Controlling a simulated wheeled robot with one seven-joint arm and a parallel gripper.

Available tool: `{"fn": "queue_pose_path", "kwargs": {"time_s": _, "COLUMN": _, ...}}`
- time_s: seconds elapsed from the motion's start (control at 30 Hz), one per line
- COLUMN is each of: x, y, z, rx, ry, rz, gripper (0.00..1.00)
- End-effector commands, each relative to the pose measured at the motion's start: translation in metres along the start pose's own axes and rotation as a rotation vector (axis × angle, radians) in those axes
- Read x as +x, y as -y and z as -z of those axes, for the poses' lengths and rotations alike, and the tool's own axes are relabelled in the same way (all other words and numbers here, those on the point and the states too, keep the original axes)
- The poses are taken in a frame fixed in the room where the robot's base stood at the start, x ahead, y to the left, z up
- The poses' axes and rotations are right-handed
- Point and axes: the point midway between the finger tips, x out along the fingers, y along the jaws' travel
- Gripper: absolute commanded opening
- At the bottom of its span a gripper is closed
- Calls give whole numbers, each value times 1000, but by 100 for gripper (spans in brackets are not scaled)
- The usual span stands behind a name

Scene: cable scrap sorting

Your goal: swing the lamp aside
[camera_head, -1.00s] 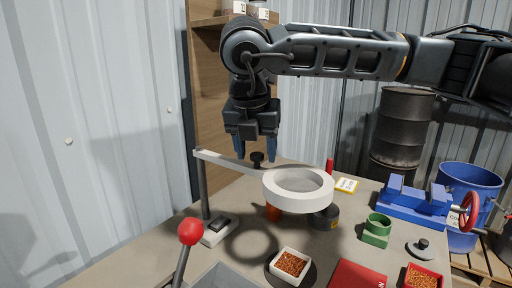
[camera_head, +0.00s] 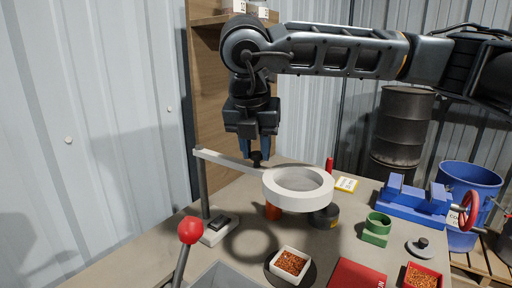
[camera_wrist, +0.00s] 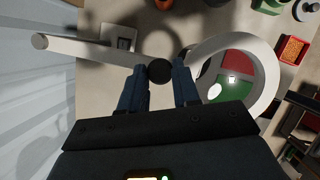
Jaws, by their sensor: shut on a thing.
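The white lamp (camera_head: 325,195) has a ring head on a pale arm, held by a grey post (camera_head: 204,190) on a base with a dark switch (camera_head: 217,225). A black knob (camera_head: 256,160) stands on the lamp's arm near the ring. My gripper (camera_head: 257,152) points down and is shut on this knob. In the wrist view the knob (camera_wrist: 160,71) sits between my two blue fingertips (camera_wrist: 160,73), with the ring (camera_wrist: 268,75) at right and the arm running left to the post top.
Under and around the ring are an orange item (camera_head: 272,211), a dark round item (camera_head: 326,217) and a white bowl (camera_head: 275,267) of copper bits. Right of it are a green block (camera_head: 376,231) and a blue vise (camera_head: 415,203). A red-knobbed lever (camera_head: 190,231) stands in front.

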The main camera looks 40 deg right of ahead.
Motion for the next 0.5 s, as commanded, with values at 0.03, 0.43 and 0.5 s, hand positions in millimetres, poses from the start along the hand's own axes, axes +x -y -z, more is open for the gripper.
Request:
{"fn": "queue_pose_path", "kwargs": {"time_s": 0.03, "x": 0, "y": 0, "z": 0, "rx": -2, "ry": 0, "rz": -1, "gripper": 0}}
{"fn": "queue_pose_path", "kwargs": {"time_s": 0.43, "x": 16, "y": 11, "z": -23, "rx": -135, "ry": 3, "rz": -58, "gripper": 0}}
{"fn": "queue_pose_path", "kwargs": {"time_s": 0.5, "x": 20, "y": 13, "z": -32, "rx": -186, "ry": 4, "rz": -80, "gripper": 0}}
